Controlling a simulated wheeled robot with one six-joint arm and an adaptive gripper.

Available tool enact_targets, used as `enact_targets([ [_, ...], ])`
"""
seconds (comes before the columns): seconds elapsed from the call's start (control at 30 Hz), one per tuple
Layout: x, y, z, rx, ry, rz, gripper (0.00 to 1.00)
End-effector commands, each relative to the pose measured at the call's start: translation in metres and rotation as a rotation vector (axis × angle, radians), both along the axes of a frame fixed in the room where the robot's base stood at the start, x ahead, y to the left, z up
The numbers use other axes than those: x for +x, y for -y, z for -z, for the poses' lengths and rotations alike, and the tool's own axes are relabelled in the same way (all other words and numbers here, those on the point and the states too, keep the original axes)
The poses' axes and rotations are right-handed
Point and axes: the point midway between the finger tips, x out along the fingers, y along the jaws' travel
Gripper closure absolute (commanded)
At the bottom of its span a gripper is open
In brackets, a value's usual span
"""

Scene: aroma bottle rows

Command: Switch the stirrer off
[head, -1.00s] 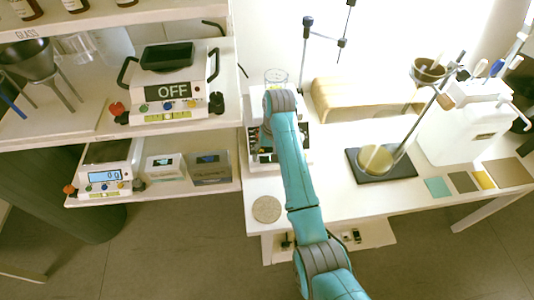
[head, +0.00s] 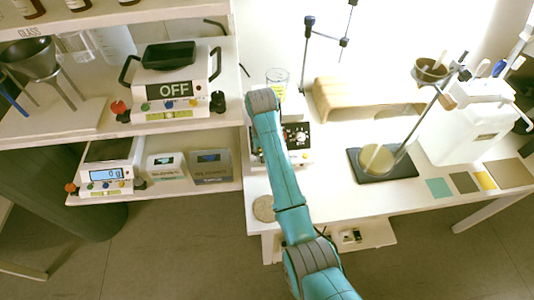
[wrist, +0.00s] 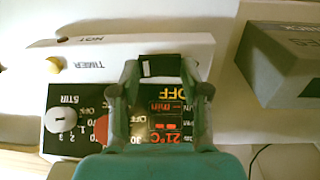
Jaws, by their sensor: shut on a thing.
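The stirrer (head: 302,158) stands on the white bench in the head view, partly covered by my arm, with a black control panel and a beaker (head: 277,78) at its top. My gripper (wrist: 160,72) is shut on a small black piece with a white mark (wrist: 150,68), which looks like a knob or switch at the panel's edge. In the head view my gripper is hidden behind my arm.
A shelf at the left holds a device reading OFF (head: 173,90), a balance (head: 105,174) and two small boxes. A grey box (wrist: 285,65) is near my gripper.

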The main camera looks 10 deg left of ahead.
Motion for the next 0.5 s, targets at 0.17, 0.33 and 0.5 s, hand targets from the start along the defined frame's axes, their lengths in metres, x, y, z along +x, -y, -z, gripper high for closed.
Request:
enact_targets([
  [0.17, 0.0, 0.0006, 0.0004, 0.0, 0.0, 0.001, 0.37],
  [0.33, -0.0001, 0.0005, 0.0003, 0.001, 0.0, 0.001, 0.29],
  [0.5, 0.0, 0.0005, 0.0002, 0.003, -0.001, 0.001, 0.29],
])
